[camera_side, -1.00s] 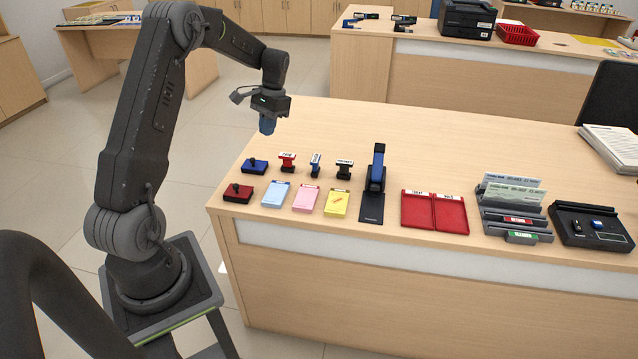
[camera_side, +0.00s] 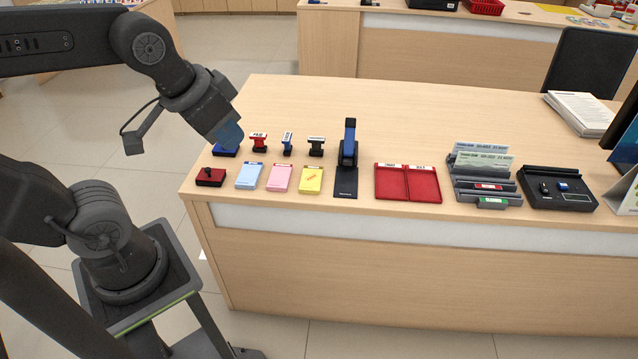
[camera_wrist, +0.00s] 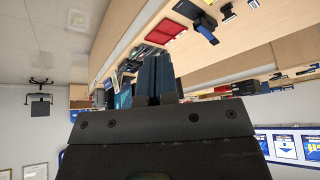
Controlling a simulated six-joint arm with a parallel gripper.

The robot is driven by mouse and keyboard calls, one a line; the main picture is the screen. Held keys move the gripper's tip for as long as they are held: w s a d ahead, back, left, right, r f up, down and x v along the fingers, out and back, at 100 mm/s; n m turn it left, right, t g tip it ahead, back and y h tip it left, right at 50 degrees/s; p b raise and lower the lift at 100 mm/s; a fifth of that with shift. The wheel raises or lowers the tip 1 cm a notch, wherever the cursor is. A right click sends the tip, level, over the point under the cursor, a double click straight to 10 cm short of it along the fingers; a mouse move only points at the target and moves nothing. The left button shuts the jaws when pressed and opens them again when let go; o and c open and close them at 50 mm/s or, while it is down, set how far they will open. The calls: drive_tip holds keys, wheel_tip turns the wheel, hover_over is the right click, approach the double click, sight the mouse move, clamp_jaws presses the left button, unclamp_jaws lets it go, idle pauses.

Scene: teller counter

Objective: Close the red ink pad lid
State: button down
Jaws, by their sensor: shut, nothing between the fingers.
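The red ink pad (camera_side: 210,177) is a small dark red box with a black knob on top, at the counter's front left corner in the side view. I cannot tell from its small size how its lid sits. My gripper (camera_side: 230,136) has blue fingers, shut and empty, above and behind the red ink pad. In the picture the fingers overlap the blue ink pad (camera_side: 225,152), hiding part of it; contact is unclear. The shut fingers also show in the wrist view (camera_wrist: 157,80). I cannot pick out the red pad there.
Right of the pads are small stamps (camera_side: 258,143), coloured note pads (camera_side: 280,178), a blue-handled stapler-like device (camera_side: 348,160), a red tray (camera_side: 407,183) and a grey slip rack (camera_side: 482,180). The counter (camera_side: 290,105) is clear behind the stamps.

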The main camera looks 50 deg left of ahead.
drive_tip(key=shift+s+d+f, duration=0.2)
drive_tip(key=shift+s+d, duration=0.15)
drive_tip(key=shift+s, duration=0.25)
